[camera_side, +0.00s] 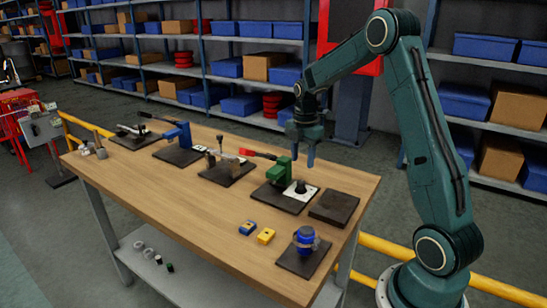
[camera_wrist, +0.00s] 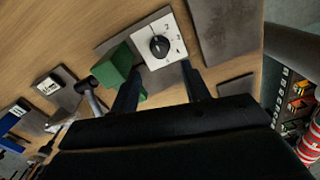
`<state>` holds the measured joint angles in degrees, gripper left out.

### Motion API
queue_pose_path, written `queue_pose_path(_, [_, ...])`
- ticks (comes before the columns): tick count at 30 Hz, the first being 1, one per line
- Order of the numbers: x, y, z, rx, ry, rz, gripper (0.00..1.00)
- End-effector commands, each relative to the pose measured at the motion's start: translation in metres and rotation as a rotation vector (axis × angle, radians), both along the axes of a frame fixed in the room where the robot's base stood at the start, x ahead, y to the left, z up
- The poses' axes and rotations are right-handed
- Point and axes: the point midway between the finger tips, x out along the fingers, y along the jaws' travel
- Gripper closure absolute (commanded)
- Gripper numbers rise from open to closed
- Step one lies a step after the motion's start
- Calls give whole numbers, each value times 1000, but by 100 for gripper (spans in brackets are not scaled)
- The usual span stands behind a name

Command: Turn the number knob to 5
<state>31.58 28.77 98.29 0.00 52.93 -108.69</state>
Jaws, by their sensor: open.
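The number knob (camera_wrist: 159,46) is a round black dial on a white plate (camera_wrist: 173,58) with dark numerals near its edge. I cannot tell which number it points to. In the side view the knob (camera_side: 301,186) sits on the white plate (camera_side: 306,195), beside a green block with a red lever. My gripper (camera_side: 303,157) is open and empty, pointing down above the knob and clear of it. In the wrist view the gripper's two dark fingers (camera_wrist: 162,88) stand apart, below the knob in the picture, and hide nothing of it.
The green block (camera_wrist: 115,67) stands close beside the plate. A bare dark pad (camera_side: 331,207) lies to the right. Yellow (camera_side: 265,236) and blue (camera_side: 247,227) blocks and a blue round fixture (camera_side: 305,238) stand nearer the front. Other clamps stand left on the wooden table (camera_side: 190,205).

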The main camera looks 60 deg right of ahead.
Motion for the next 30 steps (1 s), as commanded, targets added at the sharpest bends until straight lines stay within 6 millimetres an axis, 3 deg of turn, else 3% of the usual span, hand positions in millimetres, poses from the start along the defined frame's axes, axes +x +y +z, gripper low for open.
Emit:
queue_pose_path(9, [-1, 0, -49, 2, 3, 0, 53])
queue_pose_path(15, [0, 0, -68, 0, 1, 0, 53])
queue_pose_path(28, [0, 0, -75, 0, 0, 0, 53])
queue_pose_path(30, [0, 0, -75, 0, 0, 0, 63])
